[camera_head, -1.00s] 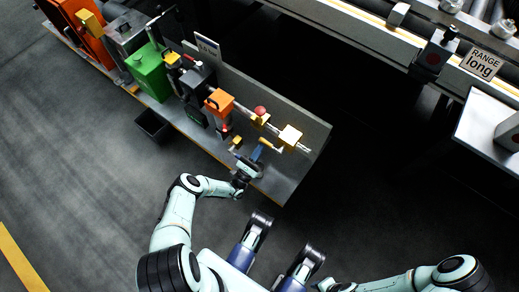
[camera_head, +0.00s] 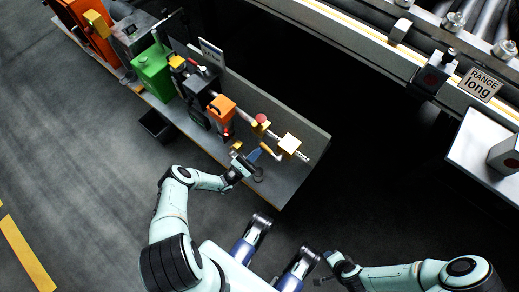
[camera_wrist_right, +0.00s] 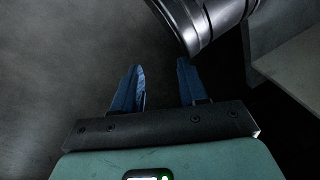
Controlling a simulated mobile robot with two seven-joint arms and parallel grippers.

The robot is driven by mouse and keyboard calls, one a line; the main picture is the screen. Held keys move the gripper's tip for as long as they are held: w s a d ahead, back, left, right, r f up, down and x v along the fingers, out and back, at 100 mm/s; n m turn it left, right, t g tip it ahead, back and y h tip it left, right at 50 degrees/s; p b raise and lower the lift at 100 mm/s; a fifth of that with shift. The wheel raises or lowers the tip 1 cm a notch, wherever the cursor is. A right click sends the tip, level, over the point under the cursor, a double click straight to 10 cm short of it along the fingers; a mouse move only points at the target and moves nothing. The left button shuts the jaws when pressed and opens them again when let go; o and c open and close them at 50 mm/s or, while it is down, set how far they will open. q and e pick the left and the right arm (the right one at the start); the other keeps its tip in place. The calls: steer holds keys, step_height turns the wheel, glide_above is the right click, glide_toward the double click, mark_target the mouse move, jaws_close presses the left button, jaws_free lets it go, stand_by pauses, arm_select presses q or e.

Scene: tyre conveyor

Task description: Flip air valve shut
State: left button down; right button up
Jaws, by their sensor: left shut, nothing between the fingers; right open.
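That this is the air valve is my reading of the view. My left gripper (camera_head: 255,154) is shut and empty, its blue fingers just left of the lever. I cannot tell whether they touch it. My right gripper is open and empty in the right wrist view (camera_wrist_right: 161,66), over dark floor, away from the bench.
The bench (camera_head: 277,193) also carries a red knob (camera_head: 261,118), an orange block (camera_head: 222,106) and a green box (camera_head: 153,69). A black bin (camera_head: 155,125) is at its front edge.

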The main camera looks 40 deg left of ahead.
steer(key=w+r+t+p, duration=0.1)
steer(key=w+r+p, duration=0.1)
steer(key=w+r, duration=0.15)
arm_select(q)
steer(key=d+r+m+g+h+p, duration=0.3)
steer(key=d+r+m+g+p, duration=0.2)
steer(key=r+m+g+p, duration=0.3)
steer(key=m+p, duration=0.4)
steer(key=m, duration=0.3)
steer(key=shift+s+m+h, duration=0.15)
steer(key=shift+m+h, duration=0.15)
arm_select(e)
steer(key=s+a+r+n+g+y, duration=0.1)
steer(key=s+a+r+g, duration=0.3)
steer(key=s+r, duration=0.8)
steer(key=shift+s+a+r+y, duration=0.3)
steer(key=shift+s+a, duration=0.15)
steer(key=shift+a, duration=0.45)
arm_select(q)
steer(key=shift+d+r, duration=0.1)
steer(key=shift+d, duration=0.1)
